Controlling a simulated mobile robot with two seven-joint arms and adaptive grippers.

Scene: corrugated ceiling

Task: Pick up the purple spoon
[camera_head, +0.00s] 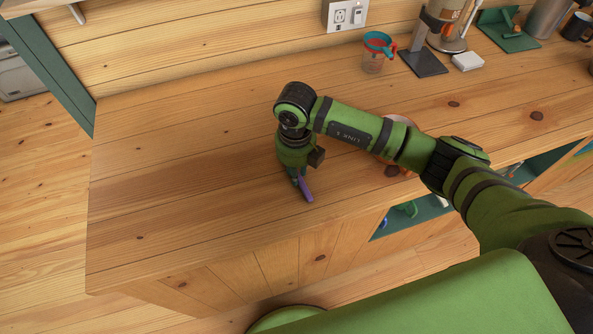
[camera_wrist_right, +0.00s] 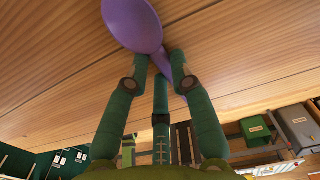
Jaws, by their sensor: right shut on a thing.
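The purple spoon (camera_head: 305,190) is at my right gripper (camera_head: 298,175), over the wooden counter near its front edge. In the right wrist view the spoon's bowl (camera_wrist_right: 133,24) shows large at the top. Its handle runs down between the green fingers of the right gripper (camera_wrist_right: 160,65), which are shut on it. The counter surface lies close behind the spoon; I cannot tell whether the spoon still touches it. My left gripper is not in view.
The wooden counter (camera_head: 170,180) is clear to the left. A measuring cup (camera_head: 374,58) with a blue rim, a coffee maker (camera_head: 447,25), a white block (camera_head: 467,62) and a dark mug (camera_head: 577,27) stand along the back. A round item behind my forearm is partly hidden.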

